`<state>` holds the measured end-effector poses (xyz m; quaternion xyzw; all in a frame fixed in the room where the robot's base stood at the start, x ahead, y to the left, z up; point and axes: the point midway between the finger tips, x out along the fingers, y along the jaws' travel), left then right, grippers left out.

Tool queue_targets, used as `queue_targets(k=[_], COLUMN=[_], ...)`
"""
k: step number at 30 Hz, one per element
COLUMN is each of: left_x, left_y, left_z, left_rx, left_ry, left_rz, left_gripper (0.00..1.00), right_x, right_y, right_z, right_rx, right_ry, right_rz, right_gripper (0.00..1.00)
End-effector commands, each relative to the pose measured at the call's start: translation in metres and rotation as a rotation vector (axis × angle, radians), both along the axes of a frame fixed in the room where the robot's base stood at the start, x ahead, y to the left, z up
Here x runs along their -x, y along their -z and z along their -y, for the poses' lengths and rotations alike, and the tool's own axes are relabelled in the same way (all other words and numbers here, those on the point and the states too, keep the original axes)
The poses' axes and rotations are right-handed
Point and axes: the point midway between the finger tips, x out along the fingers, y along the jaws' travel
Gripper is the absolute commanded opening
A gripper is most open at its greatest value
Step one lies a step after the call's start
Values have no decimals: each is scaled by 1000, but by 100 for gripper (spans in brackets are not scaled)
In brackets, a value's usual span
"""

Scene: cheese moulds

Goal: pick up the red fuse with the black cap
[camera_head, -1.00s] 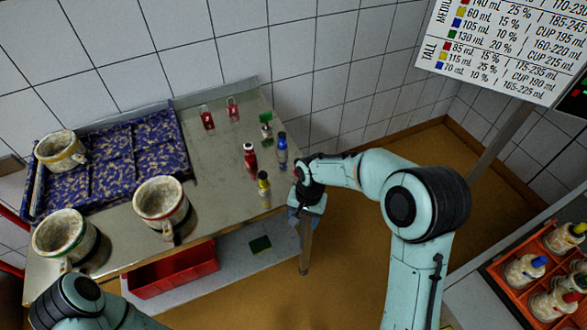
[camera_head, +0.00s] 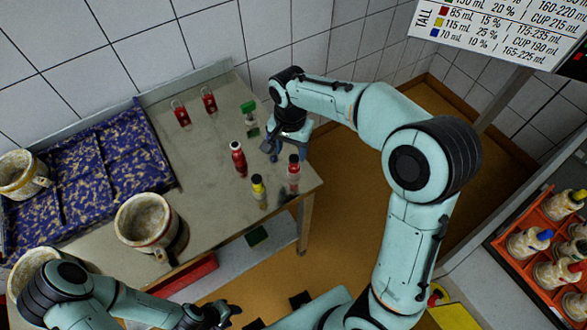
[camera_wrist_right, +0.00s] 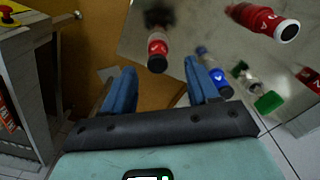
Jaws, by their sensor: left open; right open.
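In the right wrist view a red body with a white ring and dark end (camera_wrist_right: 262,20) appears to be this fuse, at the upper right, outside the jaws. My right gripper (camera_head: 284,150) is open and empty above the table's right end; its blue fingers also show in the right wrist view (camera_wrist_right: 163,72). My left gripper (camera_head: 210,314) is open at the bottom of the head view, away from the table.
A dark-topped, red-collared bottle (camera_head: 293,174) and a yellow one (camera_head: 259,190) stand near the table edge. A blue one (camera_wrist_right: 214,74) is by a right finger. A green-topped piece (camera_head: 249,118) and two red pieces (camera_head: 182,114) stand behind. Mugs (camera_head: 146,220) and a blue tray (camera_head: 130,133) are left.

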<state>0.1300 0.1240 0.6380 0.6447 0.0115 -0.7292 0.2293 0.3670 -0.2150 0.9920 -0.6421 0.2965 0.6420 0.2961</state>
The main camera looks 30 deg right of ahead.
Motion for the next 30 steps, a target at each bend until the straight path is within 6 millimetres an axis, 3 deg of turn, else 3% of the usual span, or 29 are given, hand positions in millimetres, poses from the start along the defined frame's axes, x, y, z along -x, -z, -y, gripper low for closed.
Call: queue_targets(k=[3,8,18,26,27,30], left_x=[1,1,2,2,2,2], left_y=[2,2,4,4,4,4], left_z=[0,0,0,0,0,0], left_rx=[0,0,0,0,0,0], left_ry=[0,0,1,1,1,1], left_rz=[-1,-1,-2,-2,-2,-2], left_gripper=[43,43,43,43,43,43], right_x=[0,0,2,1,1,1], right_y=[16,24,69,73,73,72], right_z=[0,1,10,10,10,10], right_rx=[0,0,0,-1,-1,-1], right_ry=[0,0,0,0,-1,-1], right_rz=[-1,0,-1,2,2,2], right_gripper=[59,59,59,59,56,23])
